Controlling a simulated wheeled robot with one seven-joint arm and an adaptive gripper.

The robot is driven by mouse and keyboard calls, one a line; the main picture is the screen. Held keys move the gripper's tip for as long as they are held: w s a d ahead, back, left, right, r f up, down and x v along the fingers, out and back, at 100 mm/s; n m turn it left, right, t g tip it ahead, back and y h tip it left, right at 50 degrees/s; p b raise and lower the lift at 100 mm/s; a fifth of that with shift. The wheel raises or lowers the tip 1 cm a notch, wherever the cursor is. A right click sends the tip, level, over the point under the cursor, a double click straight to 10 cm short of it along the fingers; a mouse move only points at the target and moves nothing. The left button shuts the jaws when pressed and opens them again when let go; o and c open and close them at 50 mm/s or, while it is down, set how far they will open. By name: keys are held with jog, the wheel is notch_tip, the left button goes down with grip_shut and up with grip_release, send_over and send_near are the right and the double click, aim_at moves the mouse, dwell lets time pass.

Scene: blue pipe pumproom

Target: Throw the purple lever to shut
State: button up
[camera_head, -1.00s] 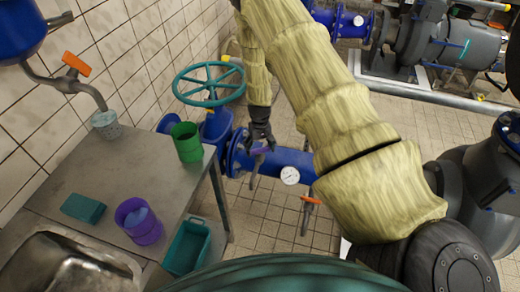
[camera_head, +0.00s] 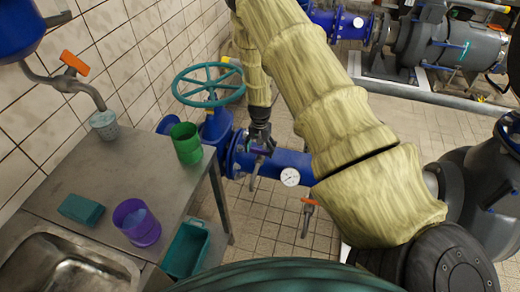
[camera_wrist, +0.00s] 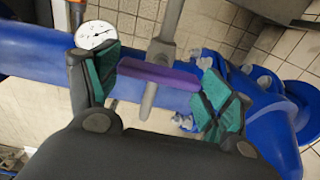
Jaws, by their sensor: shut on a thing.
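The purple lever (camera_wrist: 160,76) lies crosswise between the two green-padded fingers of my gripper (camera_wrist: 162,66) in the wrist view. My gripper is shut on it, with one pad at each end. A grey metal stem (camera_wrist: 160,52) crosses the lever. In the head view my gripper (camera_head: 260,138) is at the blue pipe (camera_head: 278,161), just left of the white gauge (camera_head: 290,177). Only a small purple bit of the lever (camera_head: 258,152) shows below the gripper there; the rest is hidden.
A teal handwheel (camera_head: 209,85) stands close to the left of my forearm. An orange-handled valve (camera_head: 309,201) hangs to the right. A metal table (camera_head: 110,170) at left bears a green cup (camera_head: 186,143) and purple cup (camera_head: 137,223). Tiled floor is open below the pipe.

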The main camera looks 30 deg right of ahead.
aim_at(260, 150)
dwell(0.4)
jog(key=o, duration=1)
notch_tip(260, 150, up, 12)
dwell(0.6)
